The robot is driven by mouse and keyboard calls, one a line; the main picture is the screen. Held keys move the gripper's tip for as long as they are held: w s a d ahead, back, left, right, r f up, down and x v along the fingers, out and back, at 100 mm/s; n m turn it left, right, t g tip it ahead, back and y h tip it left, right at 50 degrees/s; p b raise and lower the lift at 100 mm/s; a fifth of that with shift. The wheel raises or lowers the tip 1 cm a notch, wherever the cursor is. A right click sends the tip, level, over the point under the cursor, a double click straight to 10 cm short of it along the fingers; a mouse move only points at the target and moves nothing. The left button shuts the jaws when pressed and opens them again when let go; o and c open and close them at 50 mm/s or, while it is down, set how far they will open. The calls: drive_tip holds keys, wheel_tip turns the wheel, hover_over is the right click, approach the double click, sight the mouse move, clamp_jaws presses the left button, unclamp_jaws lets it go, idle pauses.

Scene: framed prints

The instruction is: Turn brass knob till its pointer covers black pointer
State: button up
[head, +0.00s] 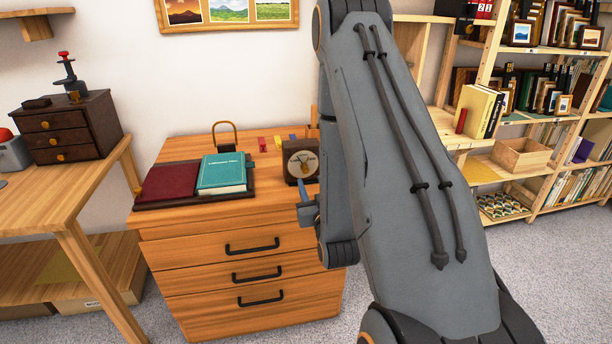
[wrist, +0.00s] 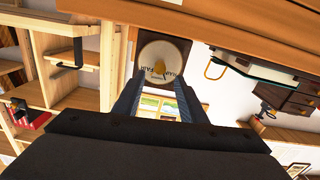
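A dark wooden case with a round cream dial (head: 303,165) stands upright on the drawer cabinet (head: 240,238). The dial (wrist: 172,52) also shows in the wrist view, upside down, with a small brass knob (wrist: 158,66) near its middle. The brass and black pointers are too small to tell apart or to read their angles. My gripper (head: 304,187) is in front of the dial's lower part. In the wrist view my gripper (wrist: 157,82) has its two blue-grey fingers apart, one on each side below the knob, with nothing between them.
A red book (head: 167,184) and a teal book (head: 222,173) lie on a dark tray left of the case. A brass-coloured padlock-shaped loop (head: 225,136) stands behind them. Shelves (head: 520,150) are at right, and my arm hides the cabinet top's right side.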

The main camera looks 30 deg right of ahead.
sight(306, 170)
drive_tip(key=x, duration=0.7)
drive_tip(key=shift+w+p, duration=0.15)
drive_tip(key=shift+p, duration=0.15)
clamp_jaws()
